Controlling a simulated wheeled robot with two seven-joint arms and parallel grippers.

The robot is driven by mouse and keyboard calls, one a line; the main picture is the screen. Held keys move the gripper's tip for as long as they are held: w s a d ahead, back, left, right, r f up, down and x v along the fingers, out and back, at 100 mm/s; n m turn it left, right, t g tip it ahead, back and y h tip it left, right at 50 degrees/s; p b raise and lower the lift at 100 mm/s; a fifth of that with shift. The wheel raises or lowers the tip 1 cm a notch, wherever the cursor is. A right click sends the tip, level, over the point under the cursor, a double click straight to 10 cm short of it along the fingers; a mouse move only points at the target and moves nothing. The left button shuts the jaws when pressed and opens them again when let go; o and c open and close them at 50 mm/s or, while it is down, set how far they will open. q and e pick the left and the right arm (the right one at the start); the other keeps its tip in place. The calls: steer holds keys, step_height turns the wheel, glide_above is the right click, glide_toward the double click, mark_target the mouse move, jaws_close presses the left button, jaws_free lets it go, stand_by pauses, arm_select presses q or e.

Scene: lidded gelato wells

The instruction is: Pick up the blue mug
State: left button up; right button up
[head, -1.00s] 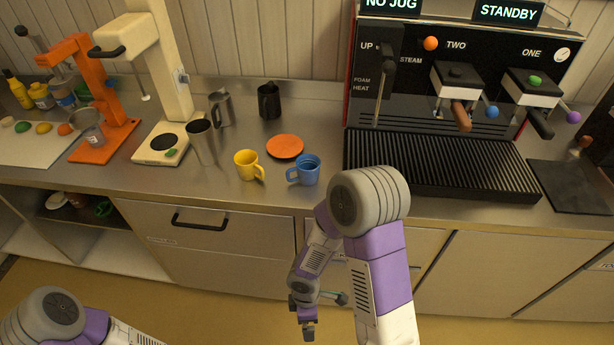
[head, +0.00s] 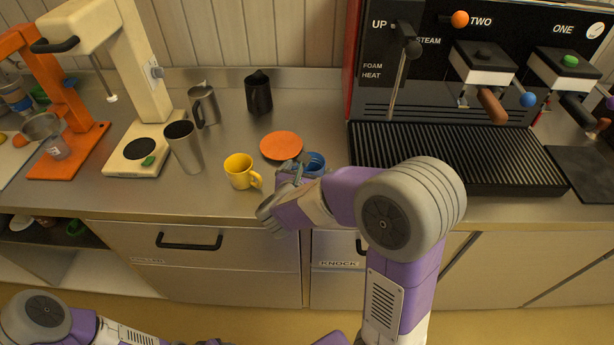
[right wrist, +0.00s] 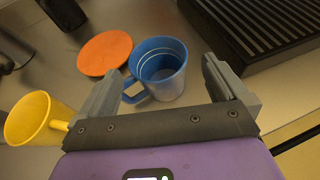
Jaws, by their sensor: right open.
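The blue mug (head: 314,163) stands on the steel counter, partly hidden behind my right gripper (head: 297,167) in the head view. In the right wrist view the blue mug (right wrist: 162,72) is upright and looks empty, with its handle toward the lower left. My right gripper (right wrist: 163,68) is open, one finger on each side of the mug in that view. The left finger is near the handle; I cannot tell whether it touches. Part of my left arm shows at the lower left of the head view, but its gripper does not.
A yellow mug (head: 241,171) stands just left of the blue one. An orange disc (head: 281,145) lies behind them. A metal cup (head: 184,147) stands farther left. The coffee machine's black drip grate (head: 450,155) is close on the right.

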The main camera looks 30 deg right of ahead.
mark_target(316, 160)
steer(key=x, duration=0.2)
steer(key=b+x, duration=0.1)
steer(key=x, duration=0.1)
steer(key=shift+s+f, duration=0.2)
steer(key=shift+f, duration=0.1)
steer(key=shift+r, duration=0.2)
steer(key=c, duration=1)
